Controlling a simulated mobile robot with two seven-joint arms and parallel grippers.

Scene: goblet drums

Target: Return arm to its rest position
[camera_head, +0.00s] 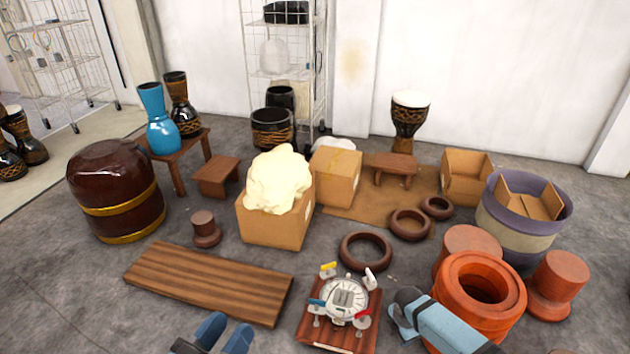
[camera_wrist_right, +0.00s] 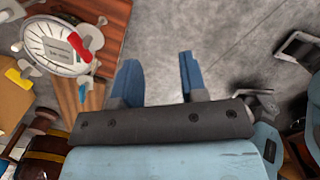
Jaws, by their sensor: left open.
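My left gripper (camera_head: 219,334) is low in the head view, at the bottom edge. Its blue fingers are apart with nothing between them, in front of the striped wooden plank (camera_head: 208,283). My right arm (camera_head: 447,322) comes in at the bottom right of the head view, beside the orange-red ring-shaped piece (camera_head: 451,288); its fingertips are not clear there. In the right wrist view, my right gripper (camera_wrist_right: 158,80) has two blue fingers apart, with only bare grey floor and a strip of wood behind them. It holds nothing.
A wooden board (camera_head: 309,325) with a round dial device (camera_head: 345,299) and coloured clamps lies between my arms. Behind stand a cardboard box (camera_head: 273,228) with a cream lump, a dark barrel-like drum (camera_head: 115,182), and several rings. Grey floor (camera_head: 60,300) is clear at left.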

